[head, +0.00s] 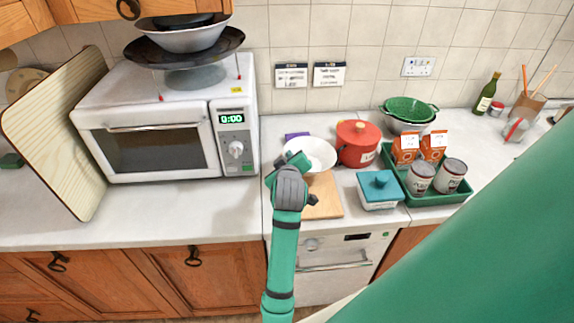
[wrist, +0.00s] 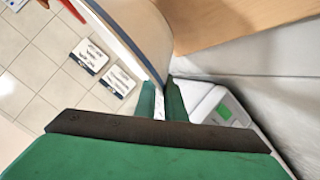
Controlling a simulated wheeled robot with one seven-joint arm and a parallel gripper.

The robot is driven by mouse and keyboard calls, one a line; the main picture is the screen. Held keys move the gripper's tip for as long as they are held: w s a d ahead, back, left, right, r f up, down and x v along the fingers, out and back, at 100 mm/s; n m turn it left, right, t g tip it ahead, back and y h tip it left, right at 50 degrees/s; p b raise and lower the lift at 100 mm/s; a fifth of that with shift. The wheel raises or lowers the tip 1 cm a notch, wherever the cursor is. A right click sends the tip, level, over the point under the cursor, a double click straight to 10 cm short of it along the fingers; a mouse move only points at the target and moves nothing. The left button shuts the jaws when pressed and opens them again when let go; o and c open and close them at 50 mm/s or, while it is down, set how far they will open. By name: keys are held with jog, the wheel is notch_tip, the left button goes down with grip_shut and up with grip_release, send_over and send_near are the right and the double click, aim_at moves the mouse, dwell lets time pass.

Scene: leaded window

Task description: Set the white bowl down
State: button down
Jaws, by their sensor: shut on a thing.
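The white bowl (head: 313,150) is at the middle of the counter in the head view, over the back part of a wooden board (head: 324,204). My gripper (head: 297,161) is shut on the near left side of the bowl's rim. In the wrist view the bowl's curved wall (wrist: 146,30) runs down to between my fingertips (wrist: 163,102), and the board (wrist: 225,20) shows beside it. My arm hides part of the bowl and board. I cannot tell whether the bowl's base touches the board.
A red pot (head: 358,146) stands close right of the bowl, and a teal-lidded box (head: 379,188) right of the board. A green tray (head: 438,196) holds cans and cartons. A microwave (head: 160,130) stands left, with a leaning board (head: 55,130) beside it. The front left counter is clear.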

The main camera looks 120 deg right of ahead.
notch_tip(320, 180, down, 4)
jog(key=shift+d+r, duration=0.15)
jog(key=shift+r, duration=0.1)
jog(key=c, duration=1.8)
grip_release()
jog(key=shift+c, duration=0.2)
jog(key=v, duration=1.1)
jog(key=shift+w+a+r, duration=0.15)
jog(key=shift+w+a, duration=0.05)
jog(key=shift+a, duration=0.15)
jog(key=shift+c, duration=0.4)
jog(key=shift+m+g, duration=0.5)
jog(key=shift+m, duration=0.2)
jog(key=shift+w+d+x, duration=0.1)
jog(key=shift+w+x, duration=0.1)
jog(key=shift+x, duration=1.6)
jog(key=shift+w+d+x, duration=0.15)
jog(key=shift+w+x, duration=0.05)
jog(key=shift+x, duration=1.55)
jog(key=shift+w+d+x, duration=0.1)
jog(key=shift+w+x, duration=0.1)
jog(key=shift+x, duration=1.6)
